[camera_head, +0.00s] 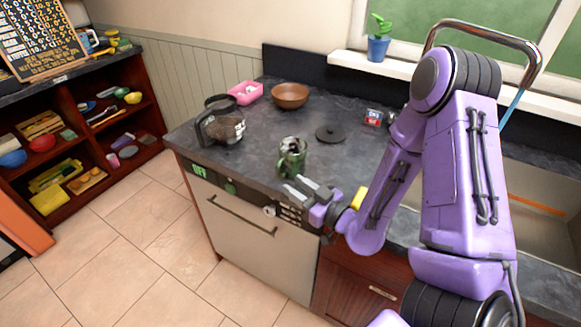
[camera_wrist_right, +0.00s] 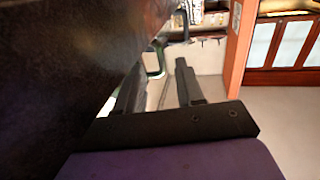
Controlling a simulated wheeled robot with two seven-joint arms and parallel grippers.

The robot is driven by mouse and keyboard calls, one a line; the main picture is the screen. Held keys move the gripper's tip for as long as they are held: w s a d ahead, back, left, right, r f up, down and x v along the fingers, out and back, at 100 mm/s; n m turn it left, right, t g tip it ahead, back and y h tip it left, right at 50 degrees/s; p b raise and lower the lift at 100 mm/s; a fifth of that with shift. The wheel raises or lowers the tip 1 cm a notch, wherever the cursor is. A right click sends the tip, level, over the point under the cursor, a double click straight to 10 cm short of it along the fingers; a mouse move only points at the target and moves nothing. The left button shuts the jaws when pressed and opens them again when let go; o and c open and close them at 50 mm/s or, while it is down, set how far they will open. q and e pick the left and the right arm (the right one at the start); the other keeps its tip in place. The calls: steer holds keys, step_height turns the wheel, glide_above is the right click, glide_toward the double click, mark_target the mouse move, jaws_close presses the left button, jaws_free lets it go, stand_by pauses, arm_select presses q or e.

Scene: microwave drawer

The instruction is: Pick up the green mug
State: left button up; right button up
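The green mug (camera_head: 291,160) stands upright near the front edge of the dark counter, with some contents showing at its top. My right gripper (camera_head: 293,184) is just in front of the mug and lower in the picture, its fingers apart and empty. In the right wrist view the two dark fingers (camera_wrist_right: 161,66) are spread, with a green curved part, apparently the mug's handle (camera_wrist_right: 156,62), seen beyond and between them. I cannot tell whether a finger touches the mug. My left gripper is not in view.
A glass coffee pot (camera_head: 222,126) stands left of the mug. A black lid (camera_head: 329,133), a brown bowl (camera_head: 290,95) and a pink container (camera_head: 245,92) lie behind. The counter (camera_head: 262,150) edge and drawer front (camera_head: 240,225) are below. A sink is at right.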

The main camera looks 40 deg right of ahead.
mark_target(278, 177)
steer(key=shift+w+r, duration=0.15)
steer(key=shift+w, duration=0.35)
steer(key=shift+w+r, duration=0.15)
steer(key=shift+w, duration=0.35)
steer(key=w+p, duration=0.1)
steer(key=w, duration=0.1)
steer(key=w+a+p, duration=0.1)
steer(key=w, duration=0.2)
steer(key=shift+w, duration=0.15)
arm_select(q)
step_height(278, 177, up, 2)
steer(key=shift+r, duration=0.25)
arm_select(e)
jaws_close()
